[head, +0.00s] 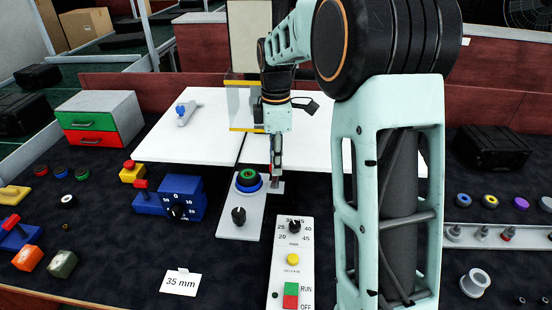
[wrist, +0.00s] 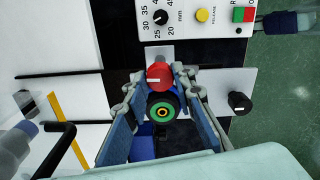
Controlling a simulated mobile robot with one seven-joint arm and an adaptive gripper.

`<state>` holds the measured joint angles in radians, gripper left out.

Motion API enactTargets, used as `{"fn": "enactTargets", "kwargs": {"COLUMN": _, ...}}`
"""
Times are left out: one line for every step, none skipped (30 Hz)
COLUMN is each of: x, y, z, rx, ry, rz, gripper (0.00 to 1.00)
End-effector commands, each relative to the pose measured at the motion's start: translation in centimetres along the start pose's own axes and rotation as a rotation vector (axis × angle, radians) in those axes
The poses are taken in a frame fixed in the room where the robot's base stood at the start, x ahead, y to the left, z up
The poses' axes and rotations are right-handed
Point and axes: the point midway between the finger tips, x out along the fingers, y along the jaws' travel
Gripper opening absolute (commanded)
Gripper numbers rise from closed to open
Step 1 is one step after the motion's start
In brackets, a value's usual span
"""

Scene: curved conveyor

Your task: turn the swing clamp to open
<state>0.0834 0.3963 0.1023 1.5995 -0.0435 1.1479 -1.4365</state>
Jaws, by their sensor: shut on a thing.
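A grey plate (head: 240,227) lies on the dark bench and bears a green ring (head: 247,175) over a blue ring (head: 250,186). In the wrist view, a red knob with a white mark (wrist: 160,77) sits beside the green ring (wrist: 163,112); it appears to be the swing clamp's handle. My gripper (head: 276,178) points down at the plate's far right side. In the wrist view, my gripper's fingers (wrist: 157,80) flank the red knob and are shut on it. In the head view, the gripper mostly hides the knob and clamp.
A black knob (head: 238,216) stands on the plate's near end. A control panel (head: 291,262) with dial, yellow button and RUN/OFF switch lies to the right. A blue box with a dial (head: 183,197) stands left. White boards (head: 190,130) lie behind.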

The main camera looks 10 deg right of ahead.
Motion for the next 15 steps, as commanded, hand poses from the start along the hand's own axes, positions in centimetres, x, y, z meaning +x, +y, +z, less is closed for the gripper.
{"fn": "enactTargets", "kwargs": {"x": -0.11, "y": 0.00, "z": -0.08, "rx": -0.016, "ry": 0.002, "rz": 0.000, "gripper": 0.00}}
{"fn": "enactTargets", "kwargs": {"x": -0.10, "y": 0.01, "z": -0.08, "rx": -0.026, "ry": 0.002, "rz": 0.000, "gripper": 0.00}}
{"fn": "enactTargets", "kwargs": {"x": -0.09, "y": 0.00, "z": -0.09, "rx": -0.036, "ry": 0.002, "rz": 0.000, "gripper": 0.00}}
{"fn": "enactTargets", "kwargs": {"x": -0.09, "y": 0.00, "z": -0.09, "rx": -0.042, "ry": 0.002, "rz": 0.000, "gripper": 0.00}}
{"fn": "enactTargets", "kwargs": {"x": -0.08, "y": 0.00, "z": -0.10, "rx": -0.049, "ry": 0.002, "rz": 0.000, "gripper": 0.00}}
{"fn": "enactTargets", "kwargs": {"x": -0.07, "y": 0.00, "z": -0.10, "rx": -0.056, "ry": 0.002, "rz": 0.000, "gripper": 0.00}}
{"fn": "enactTargets", "kwargs": {"x": -0.07, "y": 0.00, "z": -0.10, "rx": -0.060, "ry": 0.002, "rz": 0.000, "gripper": 0.00}}
{"fn": "enactTargets", "kwargs": {"x": -0.06, "y": 0.00, "z": -0.10, "rx": -0.063, "ry": 0.002, "rz": 0.000, "gripper": 0.00}}
{"fn": "enactTargets", "kwargs": {"x": -0.05, "y": 0.00, "z": -0.10, "rx": -0.066, "ry": 0.002, "rz": 0.000, "gripper": 0.00}}
{"fn": "enactTargets", "kwargs": {"x": -0.05, "y": 0.00, "z": -0.10, "rx": -0.068, "ry": 0.002, "rz": 0.000, "gripper": 0.00}}
{"fn": "enactTargets", "kwargs": {"x": -0.05, "y": 0.00, "z": -0.10, "rx": -0.069, "ry": 0.002, "rz": 0.001, "gripper": 0.00}}
{"fn": "enactTargets", "kwargs": {"x": -0.04, "y": 0.00, "z": -0.11, "rx": -0.070, "ry": 0.002, "rz": 0.001, "gripper": 0.00}}
{"fn": "enactTargets", "kwargs": {"x": -0.04, "y": 0.00, "z": -0.10, "rx": -0.071, "ry": 0.002, "rz": 0.000, "gripper": 0.00}}
{"fn": "enactTargets", "kwargs": {"x": -0.04, "y": 0.00, "z": -0.11, "rx": -0.071, "ry": 0.002, "rz": 0.001, "gripper": 0.00}}
{"fn": "enactTargets", "kwargs": {"x": -0.03, "y": 0.00, "z": -0.11, "rx": -0.071, "ry": 0.002, "rz": 0.000, "gripper": 0.00}}
